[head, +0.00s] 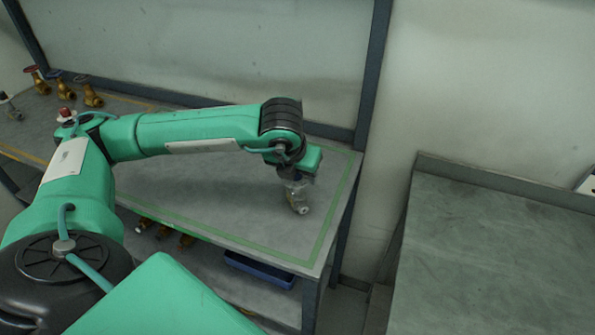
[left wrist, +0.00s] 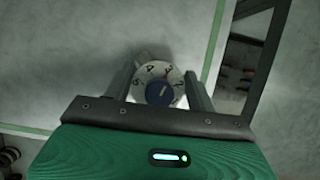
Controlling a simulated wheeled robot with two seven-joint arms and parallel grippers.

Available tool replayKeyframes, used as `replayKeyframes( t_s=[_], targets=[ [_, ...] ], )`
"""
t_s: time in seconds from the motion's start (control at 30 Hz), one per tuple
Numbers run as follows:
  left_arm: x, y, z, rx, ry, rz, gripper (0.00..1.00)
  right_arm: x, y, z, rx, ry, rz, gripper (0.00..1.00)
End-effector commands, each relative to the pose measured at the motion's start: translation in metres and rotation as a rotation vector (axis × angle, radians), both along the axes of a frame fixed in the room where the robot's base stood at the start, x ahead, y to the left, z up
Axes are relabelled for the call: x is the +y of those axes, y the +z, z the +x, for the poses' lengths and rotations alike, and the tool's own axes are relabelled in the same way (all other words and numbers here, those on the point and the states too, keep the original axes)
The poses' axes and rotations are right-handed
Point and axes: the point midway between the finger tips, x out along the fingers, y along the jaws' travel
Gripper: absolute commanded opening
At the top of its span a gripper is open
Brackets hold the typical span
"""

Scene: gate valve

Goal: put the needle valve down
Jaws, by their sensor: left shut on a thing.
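My left gripper (head: 297,184) points down over the right part of the workbench and is shut on the needle valve (head: 302,209). In the left wrist view, the needle valve (left wrist: 160,74) shows a pale round dial with numbers and a blue centre, between the two fingers of my left gripper (left wrist: 158,88). A metal part of its body shows behind the dial. The valve is inside the green outline (head: 240,254) on the bench top. I cannot tell whether it touches the surface. My right gripper is not in view.
Several valves with coloured handwheels (head: 58,77) stand at the bench's back left, and a grey valve (head: 12,110) stands at the far left. A lower shelf holds brass valves (head: 165,232) and a blue tray (head: 258,270). Another grey table (head: 490,255) stands right, across a gap.

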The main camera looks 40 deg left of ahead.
Motion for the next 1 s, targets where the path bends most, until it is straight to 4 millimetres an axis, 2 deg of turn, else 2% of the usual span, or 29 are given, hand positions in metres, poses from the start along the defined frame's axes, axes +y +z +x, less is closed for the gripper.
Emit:
replayKeyframes(
  t_s=[0.1, 0.13, 0.2, 0.23, 0.6, 0.63, 0.77, 1.0],
  targets=[
    [0.000, -0.002, 0.000, -0.001, 0.000, -0.001, 0.00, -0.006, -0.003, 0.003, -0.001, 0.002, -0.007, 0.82],
    [0.000, -0.002, 0.000, 0.000, 0.000, 0.000, 0.62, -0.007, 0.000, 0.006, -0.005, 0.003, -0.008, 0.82],
    [0.000, -0.001, 0.000, 0.000, 0.000, 0.000, 0.76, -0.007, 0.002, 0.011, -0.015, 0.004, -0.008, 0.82],
    [0.000, -0.001, 0.000, 0.000, 0.000, 0.000, 0.78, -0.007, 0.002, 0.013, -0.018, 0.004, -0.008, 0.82],
    [0.000, 0.003, 0.000, 0.000, 0.000, 0.000, 0.78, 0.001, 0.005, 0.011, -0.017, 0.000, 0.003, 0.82],
    [-0.001, 0.004, -0.001, -0.002, -0.001, -0.001, 0.78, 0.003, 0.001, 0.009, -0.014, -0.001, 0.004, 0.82],
    [-0.003, 0.025, -0.010, -0.006, -0.003, -0.001, 0.78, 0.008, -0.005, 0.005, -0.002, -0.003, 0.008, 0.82],
    [-0.008, 0.074, -0.029, -0.006, -0.002, -0.001, 0.78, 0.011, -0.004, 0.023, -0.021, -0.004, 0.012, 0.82]
  ],
)
